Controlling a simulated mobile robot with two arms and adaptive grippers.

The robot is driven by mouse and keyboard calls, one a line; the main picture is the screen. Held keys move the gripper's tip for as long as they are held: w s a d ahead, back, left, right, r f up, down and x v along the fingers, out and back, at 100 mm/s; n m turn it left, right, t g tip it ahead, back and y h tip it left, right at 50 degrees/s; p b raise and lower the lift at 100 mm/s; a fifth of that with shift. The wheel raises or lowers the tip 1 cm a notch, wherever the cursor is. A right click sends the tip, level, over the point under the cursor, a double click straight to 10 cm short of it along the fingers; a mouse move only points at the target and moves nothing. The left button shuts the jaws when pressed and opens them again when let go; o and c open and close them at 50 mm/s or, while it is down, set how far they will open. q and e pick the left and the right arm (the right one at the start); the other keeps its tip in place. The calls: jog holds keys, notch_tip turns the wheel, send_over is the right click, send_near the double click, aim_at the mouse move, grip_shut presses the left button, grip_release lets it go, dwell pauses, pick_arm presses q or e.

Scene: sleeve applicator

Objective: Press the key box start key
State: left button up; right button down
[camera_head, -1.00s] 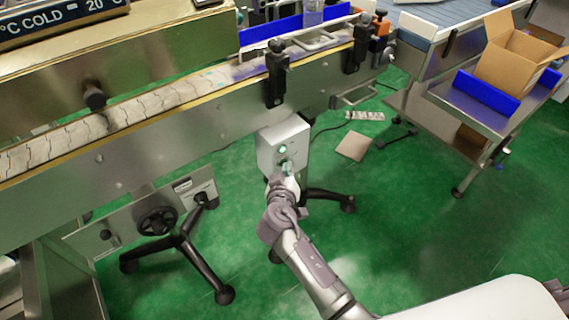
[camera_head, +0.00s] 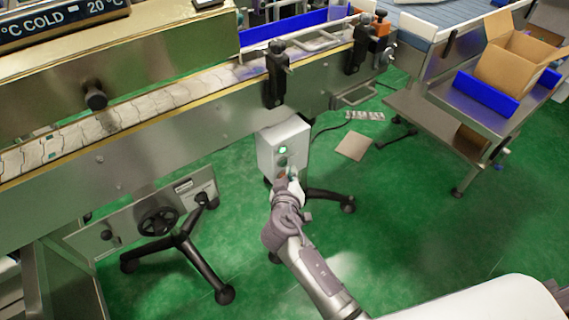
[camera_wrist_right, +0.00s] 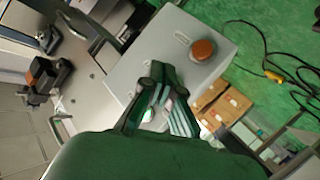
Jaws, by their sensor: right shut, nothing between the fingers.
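The key box (camera_head: 294,143) is a light grey box under the side of the conveyor. In the head view its front has a lit green key (camera_head: 282,150) at the top, with further controls below it. My right gripper (camera_head: 293,176) is shut and empty, at the lower front of the box, below the lit key; whether it touches the box I cannot tell. In the right wrist view the box (camera_wrist_right: 180,45) lies just beyond the closed fingers (camera_wrist_right: 158,84), and a green light (camera_wrist_right: 148,115) shows beside them. My left gripper is out of view.
A conveyor (camera_head: 150,135) with a pale segmented belt runs across above the box. A black-legged stand with a handwheel (camera_head: 158,222) is at lower left. An orange-red button (camera_wrist_right: 202,50) sits on the box in the wrist view. Green floor (camera_head: 420,230) is open at right.

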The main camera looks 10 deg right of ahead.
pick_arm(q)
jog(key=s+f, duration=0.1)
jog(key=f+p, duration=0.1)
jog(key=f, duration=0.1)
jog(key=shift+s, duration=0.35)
pick_arm(e)
jog(key=s, duration=0.1)
jog(key=s+d, duration=0.1)
jog(key=s, duration=0.1)
jog(key=s+d, duration=0.1)
jog(key=shift+s, duration=0.3)
